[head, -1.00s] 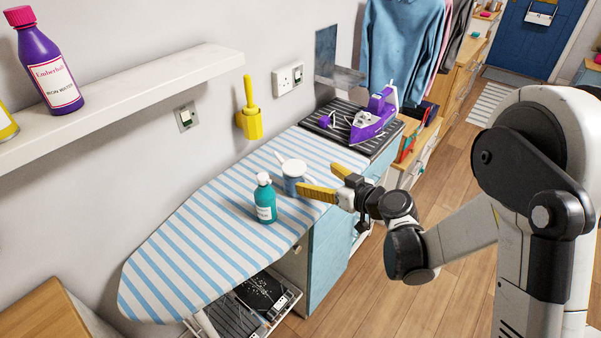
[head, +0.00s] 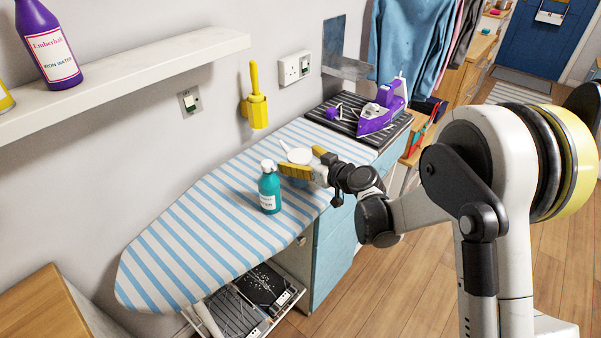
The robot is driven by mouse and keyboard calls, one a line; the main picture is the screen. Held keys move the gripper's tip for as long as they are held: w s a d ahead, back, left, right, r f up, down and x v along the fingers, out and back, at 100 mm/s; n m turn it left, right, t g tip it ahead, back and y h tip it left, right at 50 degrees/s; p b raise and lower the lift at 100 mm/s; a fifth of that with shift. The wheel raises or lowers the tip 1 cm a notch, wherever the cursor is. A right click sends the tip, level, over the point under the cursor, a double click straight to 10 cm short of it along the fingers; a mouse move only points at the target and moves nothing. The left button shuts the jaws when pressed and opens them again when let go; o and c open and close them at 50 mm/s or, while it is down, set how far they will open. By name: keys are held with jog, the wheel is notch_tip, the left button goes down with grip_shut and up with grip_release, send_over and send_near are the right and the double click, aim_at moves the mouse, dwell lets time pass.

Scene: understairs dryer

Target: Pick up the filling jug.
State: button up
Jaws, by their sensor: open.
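The filling jug (head: 299,155) stands on the blue-and-white striped ironing board (head: 185,240). Its pale round top and a thin handle or spout at the upper left show; its lower part is hidden behind my near finger. My gripper (head: 301,160) is open, with yellow fingers pointing left at about the jug's height. The near finger lies in front of the jug and the far finger shows behind its right side. I cannot tell whether either finger touches it.
A teal bottle (head: 269,188) with a white cap stands close in front of the jug, left of the near finger. A purple iron (head: 381,110) rests on the dark ribbed pad (head: 350,118) behind. A yellow holder (head: 255,108) hangs on the wall. The board's left end is clear.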

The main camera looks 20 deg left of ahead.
jog(key=c, duration=1.5)
